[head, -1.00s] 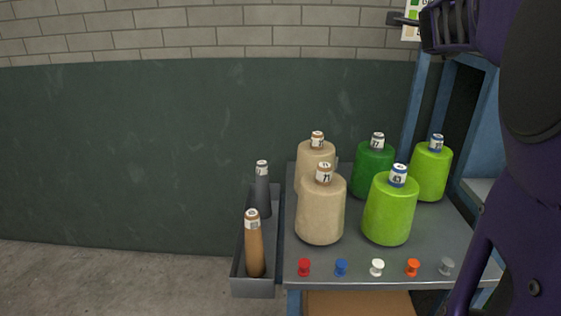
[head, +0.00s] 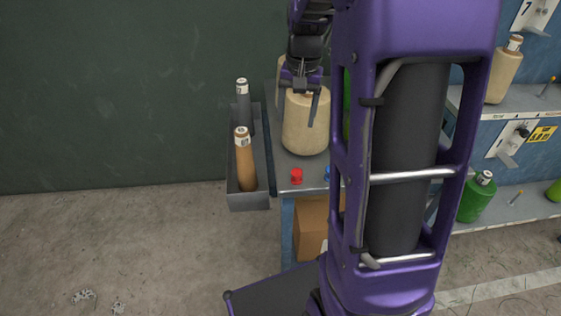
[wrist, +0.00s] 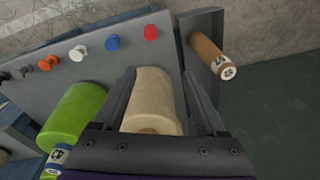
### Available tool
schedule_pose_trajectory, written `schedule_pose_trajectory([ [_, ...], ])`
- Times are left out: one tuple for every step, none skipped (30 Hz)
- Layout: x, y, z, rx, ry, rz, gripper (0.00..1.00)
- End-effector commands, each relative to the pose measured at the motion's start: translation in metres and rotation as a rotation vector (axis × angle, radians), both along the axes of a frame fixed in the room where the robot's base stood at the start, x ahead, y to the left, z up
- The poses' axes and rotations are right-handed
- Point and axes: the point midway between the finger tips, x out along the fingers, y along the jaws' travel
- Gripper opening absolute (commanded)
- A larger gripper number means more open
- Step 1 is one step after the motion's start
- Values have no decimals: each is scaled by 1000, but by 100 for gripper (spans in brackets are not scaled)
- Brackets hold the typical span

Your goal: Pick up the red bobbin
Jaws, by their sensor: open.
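The red bobbin (head: 296,176) is a small spool on the front left edge of the grey table (head: 284,150). In the wrist view the red bobbin (wrist: 151,33) is at the top, beyond the fingertips and apart from them. My gripper (head: 300,108) is open, pointing down at the beige yarn cone (head: 305,138) behind the bobbin. In the wrist view the beige cone (wrist: 155,95) shows between my two fingers (wrist: 159,75). I cannot tell whether they touch it. Nothing is seen gripped.
Blue (wrist: 112,43), white (wrist: 78,53), orange and grey bobbins stand in a row beside the red one. A lime cone (wrist: 75,115) is near my gripper. My arm hides the table's right.

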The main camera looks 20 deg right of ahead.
Motion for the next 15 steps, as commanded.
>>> schedule_pose_trajectory([
  [-10, -3, -4, -6, 41, 20, 74],
  [-14, -4, -6, -11, 59, 33, 74],
  [-19, -5, -8, -14, 80, 43, 74],
  [-21, -5, -10, -17, 90, 50, 74],
  [-22, -6, -13, -18, 97, 56, 74],
  [-24, -6, -18, -19, 104, 60, 74],
  [-25, -6, -22, -18, 107, 61, 74],
  [-25, -5, -28, -19, 108, 61, 74],
  [-25, -5, -36, -19, 107, 61, 74],
  [-25, -5, -42, -19, 108, 61, 74],
  [-24, -5, -49, -19, 107, 61, 74],
  [-25, -5, -58, -18, 108, 60, 74],
  [-25, -5, -65, -18, 107, 60, 74],
  [-24, -6, -72, -18, 108, 60, 74],
  [-24, -6, -80, -19, 106, 60, 74],
])
